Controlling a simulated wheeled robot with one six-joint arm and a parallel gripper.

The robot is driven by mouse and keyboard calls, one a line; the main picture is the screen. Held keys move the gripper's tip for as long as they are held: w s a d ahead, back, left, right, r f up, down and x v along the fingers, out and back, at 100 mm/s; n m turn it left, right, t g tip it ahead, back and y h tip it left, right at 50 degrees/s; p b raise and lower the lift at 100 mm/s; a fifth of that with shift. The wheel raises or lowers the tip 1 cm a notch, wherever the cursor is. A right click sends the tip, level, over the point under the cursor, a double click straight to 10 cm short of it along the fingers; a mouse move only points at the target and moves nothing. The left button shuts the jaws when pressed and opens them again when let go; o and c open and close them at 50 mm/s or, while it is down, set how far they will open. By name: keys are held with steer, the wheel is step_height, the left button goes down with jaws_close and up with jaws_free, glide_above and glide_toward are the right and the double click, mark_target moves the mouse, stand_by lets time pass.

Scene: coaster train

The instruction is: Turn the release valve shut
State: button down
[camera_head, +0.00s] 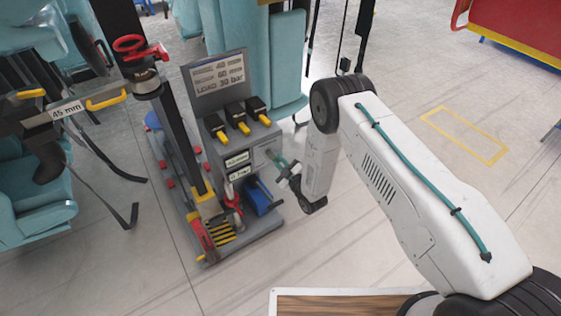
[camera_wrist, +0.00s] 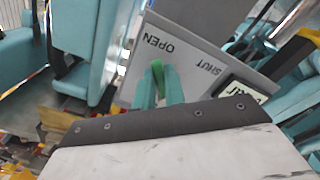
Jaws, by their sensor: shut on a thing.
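The release valve's green handle (camera_wrist: 158,76) shows in the wrist view, between the teal fingertips of my gripper (camera_wrist: 160,88). The fingers are shut on it. It stands in front of a grey panel (camera_wrist: 190,58) marked OPEN and SHUT. The handle's visible end lies by the word OPEN and apart from SHUT, which is to the right. The handle's lower part is hidden by the fingers and wrist. In the head view, my gripper (camera_head: 281,164) is at the right face of the grey console (camera_head: 247,147); the handle is too small to make out there.
A red handwheel (camera_head: 128,43) tops a post to the left. Teal seats (camera_head: 35,205) stand at the left.

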steer(key=m, duration=0.3)
steer(key=s+a+m, duration=0.1)
steer(key=m, duration=0.2)
steer(key=a+f+m, duration=0.1)
steer(key=m, duration=0.1)
steer(key=shift+s+a+m, duration=0.2)
steer(key=shift+s+m, duration=0.2)
steer(key=m, duration=0.1)
steer(key=a+m, duration=0.1)
steer(key=m, duration=0.2)
steer(key=shift+s+a+r, duration=0.15)
steer(key=shift+s+r, duration=0.1)
steer(key=shift+s, duration=0.15)
steer(key=shift+s+a+r+m, duration=0.15)
steer(key=shift+a+r+m, duration=0.05)
steer(key=shift+m, duration=0.75)
steer(key=shift+s+a+r+m, duration=0.1)
steer(key=shift+a+r+m, duration=0.05)
steer(key=shift+m, duration=0.8)
steer(key=c, duration=1.5)
jaws_free()
steer(key=shift+o, duration=0.2)
